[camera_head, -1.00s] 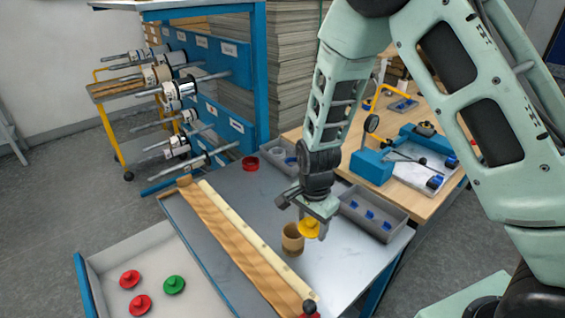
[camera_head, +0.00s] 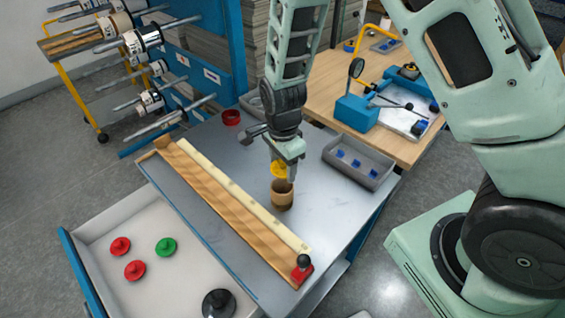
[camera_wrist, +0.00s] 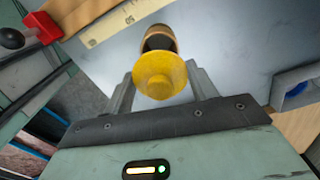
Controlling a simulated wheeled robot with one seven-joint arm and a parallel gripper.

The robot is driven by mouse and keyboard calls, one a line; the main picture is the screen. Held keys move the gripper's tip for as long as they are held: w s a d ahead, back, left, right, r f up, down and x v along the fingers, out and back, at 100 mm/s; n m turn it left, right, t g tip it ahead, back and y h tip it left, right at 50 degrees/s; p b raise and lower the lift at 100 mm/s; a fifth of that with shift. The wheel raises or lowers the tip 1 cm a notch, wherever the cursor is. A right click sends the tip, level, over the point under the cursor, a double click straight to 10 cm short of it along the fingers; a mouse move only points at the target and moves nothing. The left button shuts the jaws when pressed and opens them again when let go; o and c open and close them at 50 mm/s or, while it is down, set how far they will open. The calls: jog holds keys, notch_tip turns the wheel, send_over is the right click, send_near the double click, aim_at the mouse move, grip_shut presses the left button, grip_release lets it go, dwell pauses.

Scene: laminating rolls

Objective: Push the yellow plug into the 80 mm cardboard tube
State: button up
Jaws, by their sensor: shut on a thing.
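The yellow plug (camera_head: 279,169) is held between the fingers of my gripper (camera_head: 287,174). The brown cardboard tube (camera_head: 282,198) stands upright on the grey metal table, with its open mouth up. In the head view the plug is just above and behind the tube's mouth. In the wrist view the plug (camera_wrist: 160,75) sits between the two fingertips (camera_wrist: 160,88), and the tube (camera_wrist: 159,38) shows just beyond it, its dark opening partly covered by the plug. The plug appears outside the tube; whether its edge touches the rim I cannot tell.
A wooden rail with a pale measuring strip (camera_head: 235,197) runs along the table, with a red stop (camera_head: 301,270) at its near end. A grey tray of blue parts (camera_head: 358,163) lies right of the tube. A drawer (camera_head: 90,235) holds red and green plugs.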

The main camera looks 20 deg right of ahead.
jog(key=b, duration=0.5)
send_over(282, 184)
jog(key=s+a, duration=0.1)
jog(key=s, duration=0.2)
jog(key=shift+f, duration=2.8)
jog(key=shift+f+b, duration=0.45)
jog(key=shift+f, duration=0.3)
jog(key=shift+s+f, duration=0.15)
jog(key=shift+s, duration=0.05)
jog(key=o, duration=1)
jog(key=shift+o, duration=0.3)
jog(key=shift+w+a+f, duration=0.1)
jog(key=shift+w+f, duration=0.15)
jog(key=shift+w, duration=0.15)
notch_tip(282, 184, up, 18)
jog(key=shift+f, duration=0.1)
jog(key=s+a+r+n, duration=0.1)
jog(key=s+a+n, duration=0.2)
jog(key=s+n, duration=0.8)
jog(key=s+a+r+n, duration=0.2)
jog(key=s+a+n, duration=0.1)
jog(key=s+n, duration=0.8)
jog(key=shift+a+r+n+y, duration=0.15)
jog(key=shift+n+y, duration=0.15)
jog(key=shift+n, duration=0.6)
